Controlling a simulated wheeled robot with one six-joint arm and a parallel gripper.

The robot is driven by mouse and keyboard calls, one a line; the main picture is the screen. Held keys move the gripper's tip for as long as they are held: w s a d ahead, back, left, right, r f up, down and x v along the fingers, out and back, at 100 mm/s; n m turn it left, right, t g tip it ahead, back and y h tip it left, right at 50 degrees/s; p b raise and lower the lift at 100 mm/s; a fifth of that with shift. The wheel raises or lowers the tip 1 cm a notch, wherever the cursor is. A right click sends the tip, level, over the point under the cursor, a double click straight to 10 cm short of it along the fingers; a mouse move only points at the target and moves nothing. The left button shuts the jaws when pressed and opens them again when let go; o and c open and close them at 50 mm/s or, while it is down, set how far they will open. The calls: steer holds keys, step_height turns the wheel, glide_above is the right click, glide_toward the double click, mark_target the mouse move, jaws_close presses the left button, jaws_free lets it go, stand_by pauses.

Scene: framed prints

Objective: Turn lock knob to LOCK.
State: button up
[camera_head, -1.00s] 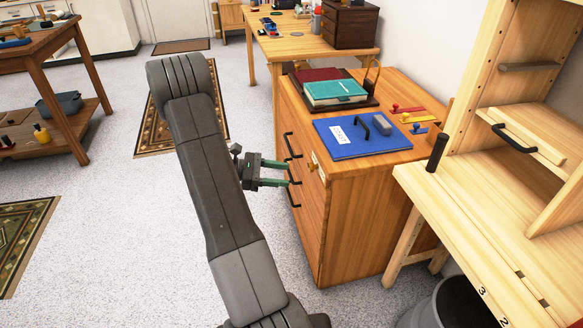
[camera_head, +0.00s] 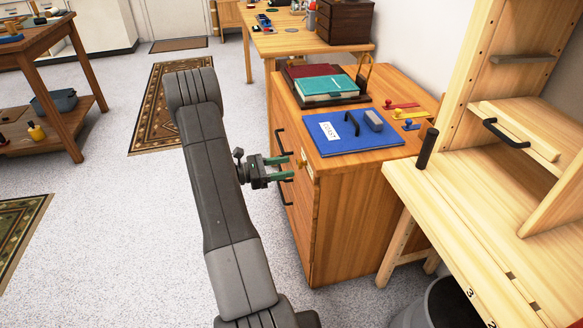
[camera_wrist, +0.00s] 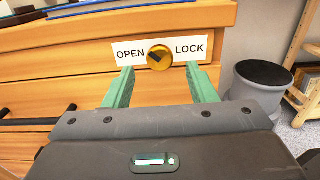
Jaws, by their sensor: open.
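The lock knob (camera_wrist: 159,57) is a round brass knob on the wooden cabinet's drawer front. It sits on a white label (camera_wrist: 190,49) with OPEN on its left and LOCK on its right. A dark mark on the knob slants toward the upper left, on the OPEN side. The knob also shows small in the head view (camera_head: 301,163). My gripper (camera_wrist: 162,84) is open, its green fingers pointing at the drawer front, one on each side below the knob, not closed on it. In the head view my gripper (camera_head: 291,167) is close to the cabinet front (camera_head: 318,235).
Black drawer handles (camera_head: 284,192) stick out from the cabinet front near my gripper. A blue folder (camera_head: 345,139) and books (camera_head: 330,87) lie on top. A light wooden bench (camera_head: 440,210) stands at the right, with a grey bin (camera_head: 425,305) below.

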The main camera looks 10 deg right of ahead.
mark_target(302, 164)
steer(key=shift+d, duration=1.45)
steer(key=c, duration=0.9)
steer(key=shift+c, duration=0.2)
steer(key=shift+m+b, duration=0.3)
steer(key=shift+b, duration=0.1)
steer(key=shift+w+m+b, duration=0.15)
steer(key=shift+m+b, duration=8.45)
steer(key=shift+b, duration=0.05)
